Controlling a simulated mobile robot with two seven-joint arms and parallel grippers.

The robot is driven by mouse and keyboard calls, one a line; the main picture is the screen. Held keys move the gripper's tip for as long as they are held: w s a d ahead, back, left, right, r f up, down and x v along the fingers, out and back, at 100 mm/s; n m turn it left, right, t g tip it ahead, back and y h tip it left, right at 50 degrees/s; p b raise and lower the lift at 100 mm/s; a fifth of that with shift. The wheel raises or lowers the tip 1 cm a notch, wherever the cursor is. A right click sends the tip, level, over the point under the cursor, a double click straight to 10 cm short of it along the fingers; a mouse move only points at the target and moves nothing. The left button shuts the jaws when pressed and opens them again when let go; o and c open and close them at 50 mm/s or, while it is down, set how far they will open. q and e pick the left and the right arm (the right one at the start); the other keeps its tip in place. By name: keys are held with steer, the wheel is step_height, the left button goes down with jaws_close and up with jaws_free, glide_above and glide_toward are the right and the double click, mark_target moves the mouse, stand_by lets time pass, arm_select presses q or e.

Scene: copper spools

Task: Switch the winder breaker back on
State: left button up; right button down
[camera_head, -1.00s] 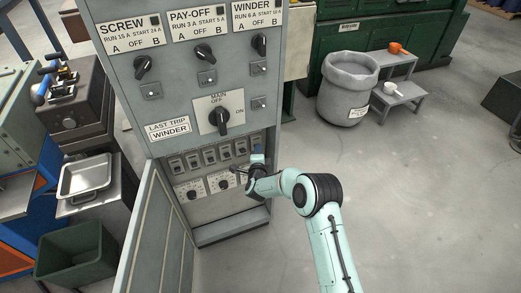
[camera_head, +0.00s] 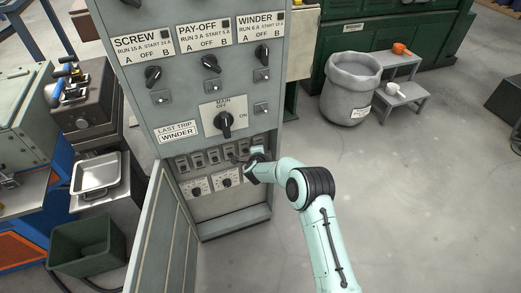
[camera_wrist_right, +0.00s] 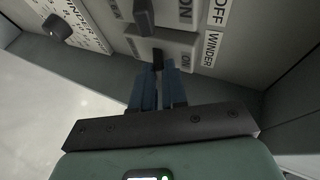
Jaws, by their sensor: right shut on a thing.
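The winder breaker (camera_wrist_right: 170,45) is in the right wrist view, beside a rotated WINDER label (camera_wrist_right: 212,48) and an ON mark. Its small dark toggle (camera_wrist_right: 157,60) lies between my right gripper's blue fingertips (camera_wrist_right: 158,75), which are shut on it. In the head view my right gripper (camera_head: 239,160) is at the right end of the breaker row (camera_head: 197,160), in the open lower compartment of the grey cabinet (camera_head: 150,105). My arm and gripper hide the end breaker there. My left gripper is not in view.
Dials (camera_head: 227,178) sit under the breaker row. The main switch (camera_head: 226,122) is above, with a LAST TRIP WINDER plate (camera_head: 177,132). The cabinet door (camera_head: 165,235) hangs open at left. Floor to the right is clear up to a grey bin (camera_head: 350,90).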

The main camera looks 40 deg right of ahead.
steer(key=c, duration=1.4)
jaws_free()
steer(key=shift+c, duration=0.2)
steer(key=p+v, duration=0.1)
steer(key=v, duration=1.2)
steer(key=shift+s+a, duration=0.15)
steer(key=shift+a, duration=0.05)
steer(key=s+a+f+n+g+y+p, duration=0.4)
steer(key=s+a+f+n+y+p, duration=0.35)
steer(key=s+a+f+n, duration=0.6)
steer(key=s+a+n+g+y+p, duration=0.2)
steer(key=s+a, duration=0.4)
steer(key=s, duration=0.5)
steer(key=s+a+n+g+y+p, duration=0.2)
steer(key=s+a+n+g, duration=0.2)
steer(key=s, duration=0.6)
steer(key=shift+s+a+n+y, duration=0.35)
steer(key=shift+a, duration=0.8)
